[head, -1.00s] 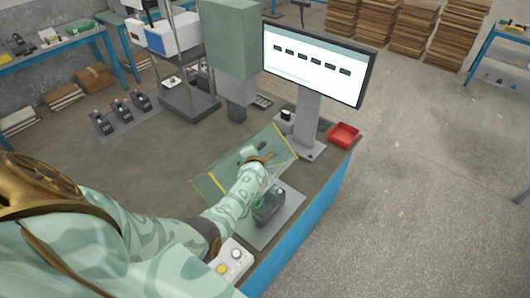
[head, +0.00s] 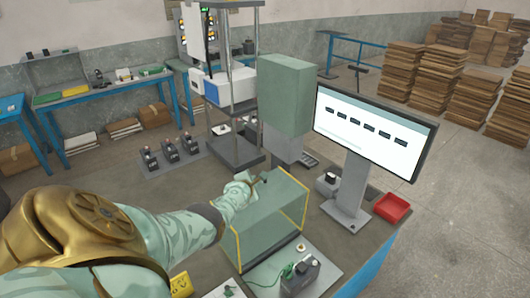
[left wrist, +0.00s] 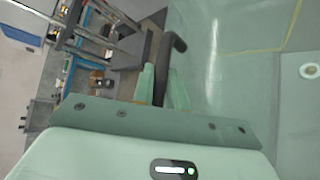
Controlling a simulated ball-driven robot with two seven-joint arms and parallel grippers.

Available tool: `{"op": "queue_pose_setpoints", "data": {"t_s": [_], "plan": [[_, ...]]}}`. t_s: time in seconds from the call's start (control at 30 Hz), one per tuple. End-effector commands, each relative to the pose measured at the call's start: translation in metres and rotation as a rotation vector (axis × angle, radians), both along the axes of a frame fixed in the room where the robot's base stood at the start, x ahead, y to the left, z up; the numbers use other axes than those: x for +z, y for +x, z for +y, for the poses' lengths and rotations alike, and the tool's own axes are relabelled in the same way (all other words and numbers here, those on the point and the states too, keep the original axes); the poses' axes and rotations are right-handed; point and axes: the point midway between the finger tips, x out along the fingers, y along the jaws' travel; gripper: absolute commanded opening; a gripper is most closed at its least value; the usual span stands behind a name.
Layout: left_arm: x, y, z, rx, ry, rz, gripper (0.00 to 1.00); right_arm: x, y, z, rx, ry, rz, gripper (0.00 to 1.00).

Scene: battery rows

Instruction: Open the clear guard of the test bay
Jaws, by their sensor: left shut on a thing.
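The clear guard (head: 268,222), greenish with yellow edges, stands as a box-like cover behind the grey plate (head: 262,275) of the test bay. A dark battery unit (head: 300,274) with a green part sits on that plate, in front of the guard and not under it. My left gripper (head: 257,181) is at the guard's upper back edge, shut on its dark handle (head: 265,176). In the left wrist view the handle (left wrist: 176,44) rises between the fingers, and the clear panel (left wrist: 225,40) spreads to the right. My right gripper is not in view.
A monitor (head: 370,130) on a stand and a red tray (head: 392,208) are right of the guard. A grey-green column (head: 286,95) and a metal press frame (head: 235,150) stand behind. Several small dark units (head: 170,150) sit at the back left.

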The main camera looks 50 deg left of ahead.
Motion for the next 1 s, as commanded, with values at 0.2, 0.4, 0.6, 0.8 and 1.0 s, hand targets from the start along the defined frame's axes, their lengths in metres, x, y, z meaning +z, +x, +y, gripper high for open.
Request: {"op": "queue_pose_setpoints", "data": {"t_s": [0.2, 0.4, 0.6, 0.8, 1.0], "plan": [[-0.002, -0.007, 0.004, -0.002, -0.028, 0.0, 0.0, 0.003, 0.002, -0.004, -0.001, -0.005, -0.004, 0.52], [-0.002, -0.007, 0.004, -0.002, -0.028, -0.001, 0.0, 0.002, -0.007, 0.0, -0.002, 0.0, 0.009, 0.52], [-0.002, -0.007, 0.004, -0.002, -0.028, -0.001, 0.34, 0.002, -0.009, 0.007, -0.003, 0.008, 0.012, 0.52], [-0.003, -0.008, 0.003, -0.004, -0.028, 0.001, 0.36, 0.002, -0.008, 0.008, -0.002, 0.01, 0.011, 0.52], [-0.005, -0.008, 0.003, -0.005, -0.029, 0.004, 0.36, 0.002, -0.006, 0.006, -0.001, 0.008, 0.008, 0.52]]}}
